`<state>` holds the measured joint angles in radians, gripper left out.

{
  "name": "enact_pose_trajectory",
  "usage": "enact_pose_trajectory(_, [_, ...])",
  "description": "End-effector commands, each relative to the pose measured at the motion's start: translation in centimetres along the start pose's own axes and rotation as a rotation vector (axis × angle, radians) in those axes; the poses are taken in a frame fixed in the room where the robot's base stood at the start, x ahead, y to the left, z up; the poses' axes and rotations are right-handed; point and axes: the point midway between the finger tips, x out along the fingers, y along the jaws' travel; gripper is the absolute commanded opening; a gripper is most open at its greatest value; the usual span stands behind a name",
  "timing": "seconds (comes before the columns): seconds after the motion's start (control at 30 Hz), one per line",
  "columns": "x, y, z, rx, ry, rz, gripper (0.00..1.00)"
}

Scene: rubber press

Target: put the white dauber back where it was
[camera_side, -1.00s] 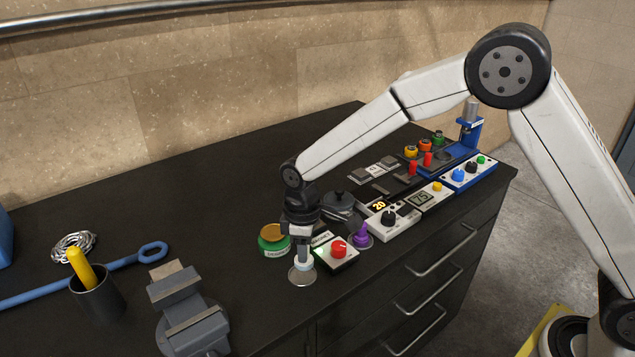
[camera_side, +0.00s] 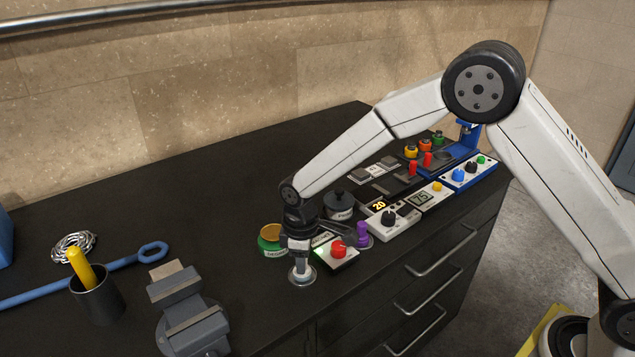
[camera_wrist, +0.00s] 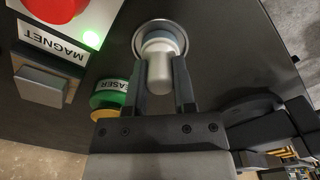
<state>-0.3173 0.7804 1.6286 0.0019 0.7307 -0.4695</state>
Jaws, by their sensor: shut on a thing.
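The white dauber (camera_wrist: 159,62) is upright between the fingers of my gripper (camera_wrist: 163,90) in the wrist view. My gripper (camera_side: 301,262) is shut on it and points down. The dauber's lower end is over a round metal dish (camera_side: 302,280) near the front of the bench. The dish's rim (camera_wrist: 138,36) surrounds the dauber's base in the wrist view. I cannot tell whether the dauber touches the dish floor.
A magnet box with a red button (camera_side: 338,250) stands close right of the dish. A green jar (camera_side: 271,242) is behind my gripper, and a purple dauber (camera_side: 363,236) stands further right. A grey vise (camera_side: 188,315) is left, with clear bench between.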

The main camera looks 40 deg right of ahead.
Motion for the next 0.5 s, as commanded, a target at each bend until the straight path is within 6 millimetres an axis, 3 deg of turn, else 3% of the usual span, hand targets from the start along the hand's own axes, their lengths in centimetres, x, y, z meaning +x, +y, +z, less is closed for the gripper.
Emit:
enact_pose_trajectory(0.07, [0.21,0.0,0.0,0.0,0.0,0.0,0.0])
enact_pose_trajectory(0.1, [0.2,0.0,-0.01,0.0,0.0,0.0,0.42])
enact_pose_trajectory(0.2, [0.18,0.0,0.0,0.0,0.0,0.0,0.68])
enact_pose_trajectory(0.5, [0.13,0.0,0.0,0.0,0.0,0.0,0.68])
